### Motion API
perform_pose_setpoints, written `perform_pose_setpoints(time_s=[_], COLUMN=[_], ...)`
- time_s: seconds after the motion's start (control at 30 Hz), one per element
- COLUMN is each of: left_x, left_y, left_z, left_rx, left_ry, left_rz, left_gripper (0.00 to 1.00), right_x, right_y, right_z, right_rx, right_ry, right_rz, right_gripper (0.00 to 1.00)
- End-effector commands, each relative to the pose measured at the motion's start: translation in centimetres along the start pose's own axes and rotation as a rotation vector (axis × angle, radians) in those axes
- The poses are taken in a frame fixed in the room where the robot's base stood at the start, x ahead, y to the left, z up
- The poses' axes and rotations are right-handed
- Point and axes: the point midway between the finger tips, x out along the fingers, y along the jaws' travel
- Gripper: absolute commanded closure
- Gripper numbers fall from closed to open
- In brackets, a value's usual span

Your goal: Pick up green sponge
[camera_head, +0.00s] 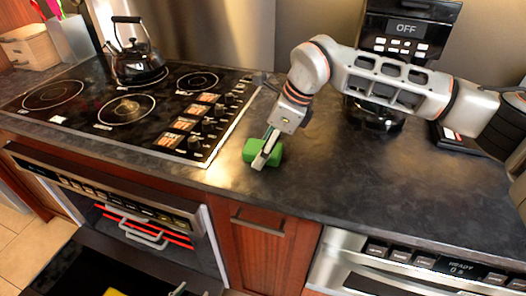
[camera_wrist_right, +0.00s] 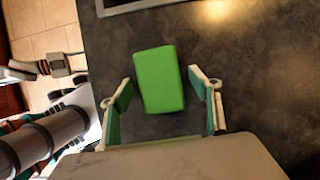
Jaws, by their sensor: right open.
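The green sponge (camera_head: 248,151) lies on the dark countertop near its front edge, just right of the cooktop. My right gripper (camera_head: 265,158) reaches down over it in the head view and hides part of it. In the right wrist view the sponge (camera_wrist_right: 160,80) shows as a bright green block with bare counter around it. My right gripper (camera_wrist_right: 163,88) is open there, with one finger on each side of the sponge and a visible gap on the right side. Whether the left finger touches it is hard to tell. My left gripper is not clearly in view.
The black cooktop (camera_head: 135,106) with a kettle (camera_head: 138,64) is left of the sponge. A coffee machine (camera_head: 398,30) stands at the back right. Below the counter, an oven (camera_head: 150,228) is open on the left. The counter (camera_head: 330,180) right of the sponge is clear.

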Motion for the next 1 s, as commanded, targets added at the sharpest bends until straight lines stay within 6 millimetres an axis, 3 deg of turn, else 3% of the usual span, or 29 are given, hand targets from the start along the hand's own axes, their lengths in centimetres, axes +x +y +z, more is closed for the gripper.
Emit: perform_pose_setpoints(time_s=[0.07, 0.17, 0.2, 0.67, 0.87, 1.0], left_x=[0.0, 0.0, 0.0, 0.0, 0.0, 0.0], left_y=[0.0, 0.0, 0.0, 0.0, 0.0, 0.0], left_z=[-0.1, -0.1, -0.1, -0.1, 0.1, 0.1], left_rx=[0.000, 0.000, 0.000, 0.000, 0.000, 0.000], left_ry=[0.002, 0.002, 0.002, 0.001, -0.002, -0.003], left_rz=[0.000, 0.000, 0.000, 0.000, 0.000, 0.000], left_gripper=[0.60, 0.60, 0.60, 0.60, 0.60, 0.60], right_x=[-0.1, -0.1, -0.1, -0.5, -2.6, -5.3], right_y=[0.0, 0.0, 0.0, 0.0, -0.1, -0.1], right_z=[0.0, 0.0, 0.0, 0.2, 1.1, 2.2], right_rx=[0.000, 0.000, 0.000, 0.000, 0.000, -0.002], right_ry=[0.000, 0.000, 0.000, -0.001, -0.001, -0.002], right_rz=[0.000, 0.000, 0.000, -0.001, -0.002, -0.005], right_gripper=[0.40, 0.66, 0.69, 0.69, 0.69, 0.69])
